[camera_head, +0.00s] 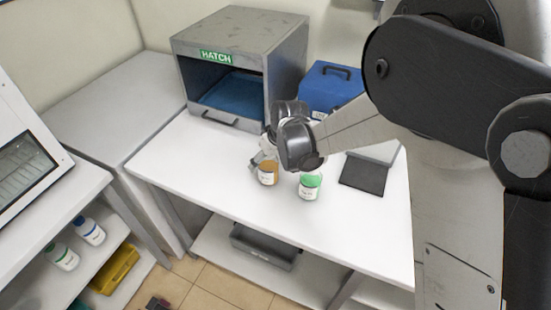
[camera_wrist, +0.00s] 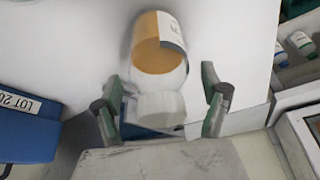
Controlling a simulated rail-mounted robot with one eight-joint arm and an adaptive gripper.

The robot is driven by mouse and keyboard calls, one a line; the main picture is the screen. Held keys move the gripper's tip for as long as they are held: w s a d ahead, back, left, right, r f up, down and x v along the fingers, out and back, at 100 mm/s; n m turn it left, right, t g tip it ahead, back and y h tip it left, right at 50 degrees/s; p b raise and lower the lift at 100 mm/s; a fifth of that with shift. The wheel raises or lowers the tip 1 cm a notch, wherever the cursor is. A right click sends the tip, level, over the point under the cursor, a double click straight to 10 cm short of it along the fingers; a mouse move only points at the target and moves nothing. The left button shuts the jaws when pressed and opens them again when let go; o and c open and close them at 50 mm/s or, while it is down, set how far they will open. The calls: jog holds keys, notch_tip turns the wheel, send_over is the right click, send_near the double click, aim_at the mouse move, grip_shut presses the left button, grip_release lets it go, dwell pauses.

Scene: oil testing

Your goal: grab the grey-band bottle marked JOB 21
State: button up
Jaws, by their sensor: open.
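A bottle with orange-brown contents and a white label (camera_head: 268,175) stands on the white table in the head view. In the wrist view the same bottle (camera_wrist: 158,52) lies between my gripper's fingers, with its white cap towards the camera. No grey band and no JOB 21 lettering can be read on it. My gripper (camera_wrist: 163,78) is open, one finger on each side of the bottle, with gaps visible. In the head view my gripper (camera_head: 262,158) is at this bottle, partly hidden by my wrist.
A grey box marked HATCH (camera_head: 240,32) stands at the back, its front open. A blue case (camera_head: 330,85) and a dark pad (camera_head: 363,175) are right of it. Bottles with green (camera_head: 62,257) and blue (camera_head: 90,231) bands stand on the left shelf. The table's front left is clear.

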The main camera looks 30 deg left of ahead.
jog(key=shift+a+f, duration=0.15)
jog(key=shift+f, duration=0.3)
jog(key=shift+c, duration=0.3)
jog(key=c, duration=1.6)
jog(key=shift+r, duration=0.15)
